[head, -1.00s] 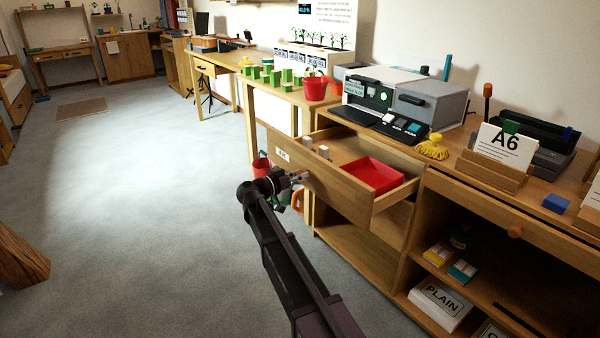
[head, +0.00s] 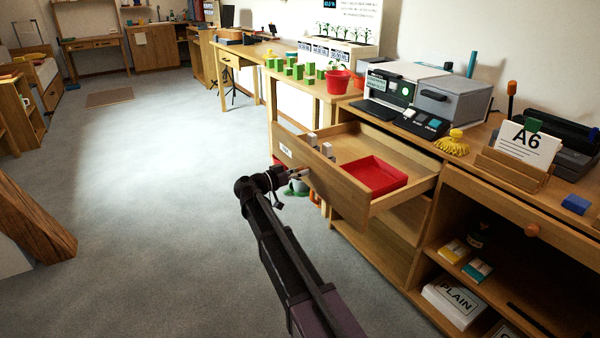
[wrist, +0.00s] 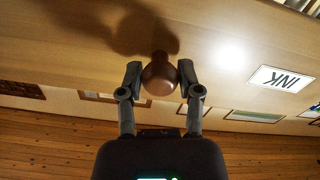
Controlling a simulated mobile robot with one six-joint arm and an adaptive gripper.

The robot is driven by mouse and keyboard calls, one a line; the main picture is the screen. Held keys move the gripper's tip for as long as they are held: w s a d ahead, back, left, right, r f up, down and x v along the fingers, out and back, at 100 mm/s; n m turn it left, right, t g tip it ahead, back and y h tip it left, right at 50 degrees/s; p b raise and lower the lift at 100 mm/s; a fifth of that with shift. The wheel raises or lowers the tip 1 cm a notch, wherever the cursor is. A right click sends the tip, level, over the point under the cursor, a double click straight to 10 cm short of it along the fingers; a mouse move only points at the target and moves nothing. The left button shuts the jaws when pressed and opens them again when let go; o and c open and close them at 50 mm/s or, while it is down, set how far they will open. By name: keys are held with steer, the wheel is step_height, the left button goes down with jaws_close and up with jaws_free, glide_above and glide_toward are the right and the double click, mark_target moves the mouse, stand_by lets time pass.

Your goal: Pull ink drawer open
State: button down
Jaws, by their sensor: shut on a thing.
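The ink drawer (head: 335,183) juts far out of the wooden cabinet below the printer in the head view. Inside it are a red tray (head: 375,176) and small pale blocks (head: 327,150). In the wrist view the drawer front (wrist: 100,40) fills the upper part, with an upside-down INK label (wrist: 281,79) at the right. My gripper (wrist: 160,78) has its two fingers on either side of the round brown knob (wrist: 160,76), shut on it. In the head view my gripper (head: 297,173) is at the drawer front; the knob is hard to make out there.
A grey printer (head: 440,100), a yellow tassel-like thing (head: 452,143) and an A6 card holder (head: 515,165) stand on the cabinet top. Open shelves below hold a PLAIN paper pack (head: 458,300). A red pot (head: 338,82) stands on the bench behind. Grey floor (head: 150,200) at left is clear.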

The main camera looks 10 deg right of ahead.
steer(key=shift+c, duration=1.3)
jaws_free()
steer(key=shift+d, duration=0.2)
steer(key=shift+a, duration=0.2)
steer(key=shift+s+a, duration=0.15)
steer(key=shift+a, duration=0.05)
steer(key=v, duration=1.1)
steer(key=shift+s, duration=0.15)
